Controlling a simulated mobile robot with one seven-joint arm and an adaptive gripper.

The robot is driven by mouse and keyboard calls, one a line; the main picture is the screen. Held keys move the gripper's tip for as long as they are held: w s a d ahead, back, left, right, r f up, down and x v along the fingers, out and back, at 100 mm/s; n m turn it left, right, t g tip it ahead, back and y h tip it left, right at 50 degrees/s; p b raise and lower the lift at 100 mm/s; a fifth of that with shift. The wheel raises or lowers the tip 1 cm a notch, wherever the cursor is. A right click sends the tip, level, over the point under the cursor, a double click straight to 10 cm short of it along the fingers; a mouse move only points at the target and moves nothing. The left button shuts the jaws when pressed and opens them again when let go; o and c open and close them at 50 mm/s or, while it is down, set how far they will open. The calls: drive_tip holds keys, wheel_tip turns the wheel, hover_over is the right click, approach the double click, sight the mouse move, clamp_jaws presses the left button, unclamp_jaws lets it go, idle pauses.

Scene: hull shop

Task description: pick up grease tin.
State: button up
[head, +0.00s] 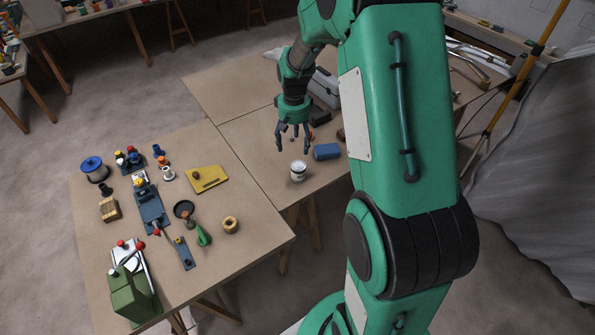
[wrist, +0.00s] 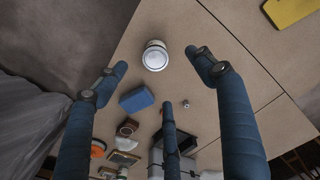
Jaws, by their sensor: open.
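The likely grease tin (head: 298,171) is a small white can with a dark band, upright on the table near its front edge. In the wrist view the tin (wrist: 155,56) shows its pale round lid beyond the fingertips, at the upper middle. My gripper (head: 293,146) is open and empty, pointing down above the table, just behind the tin in the head view. In the wrist view my gripper (wrist: 160,80) has its blue fingers spread apart, and none of them touches the tin.
A blue block (head: 326,152) lies right of the tin; it also shows in the wrist view (wrist: 136,99). A dark box (head: 319,116) is behind. The left table holds a yellow plate (head: 207,179), a wooden ring (head: 230,225) and a green machine (head: 133,293). Table left of the tin is bare.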

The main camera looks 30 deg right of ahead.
hover_over(298, 166)
wheel_tip(298, 166, down, 4)
drive_tip(key=shift+f, duration=0.15)
drive_tip(key=shift+f+b, duration=0.8)
drive_tip(key=shift+f, duration=3.5)
drive_tip(key=shift+w+d+f+b, duration=0.1)
drive_tip(key=shift+f+b, duration=0.35)
drive_tip(key=shift+f, duration=0.85)
drive_tip(key=shift+d+f+b, duration=0.1)
drive_tip(key=shift+f+b, duration=0.3)
drive_tip(key=shift+f, duration=0.9)
drive_tip(key=c, duration=1.5)
